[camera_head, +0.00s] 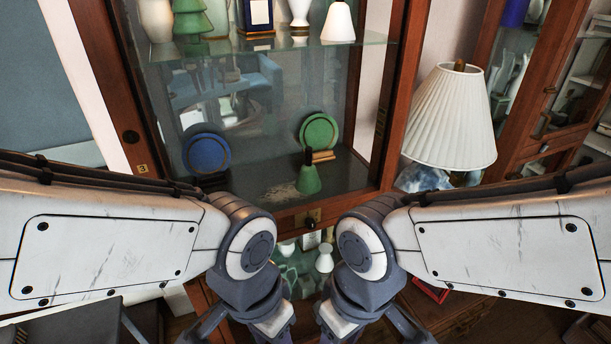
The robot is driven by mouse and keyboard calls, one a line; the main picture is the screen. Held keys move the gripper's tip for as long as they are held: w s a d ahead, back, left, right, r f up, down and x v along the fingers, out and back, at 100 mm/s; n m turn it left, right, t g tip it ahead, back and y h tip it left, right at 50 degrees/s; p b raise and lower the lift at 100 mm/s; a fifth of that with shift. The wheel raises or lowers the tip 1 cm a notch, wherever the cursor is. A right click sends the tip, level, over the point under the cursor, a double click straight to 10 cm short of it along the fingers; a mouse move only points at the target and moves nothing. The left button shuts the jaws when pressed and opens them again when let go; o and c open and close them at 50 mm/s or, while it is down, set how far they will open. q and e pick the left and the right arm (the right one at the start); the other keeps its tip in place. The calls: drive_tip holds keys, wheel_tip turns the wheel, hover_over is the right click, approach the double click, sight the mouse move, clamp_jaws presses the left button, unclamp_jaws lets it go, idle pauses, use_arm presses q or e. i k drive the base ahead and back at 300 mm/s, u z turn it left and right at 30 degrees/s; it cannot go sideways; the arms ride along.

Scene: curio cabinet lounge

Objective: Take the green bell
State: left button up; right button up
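The green bell (309,180), with a dark handle, stands upright on the lower glass shelf (262,184) of a wooden cabinet. It is near the shelf's front edge, right of the middle. A green disc on a stand (319,131) is just behind it. I cannot tell whether clear glass closes the cabinet front. My two arms come in from the sides and bend down below the shelf, in front of the cabinet.
A blue disc (207,153) stands left of the bell. The upper shelf (262,47) holds a white bell (338,24), a tiered green piece (191,22) and vases. Wooden posts (376,110) flank the opening. A lamp (452,118) stands close on the right.

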sight(308, 182)
drive_tip(key=z, duration=0.7)
drive_tip(key=i, duration=0.55)
drive_tip(key=u, duration=0.85)
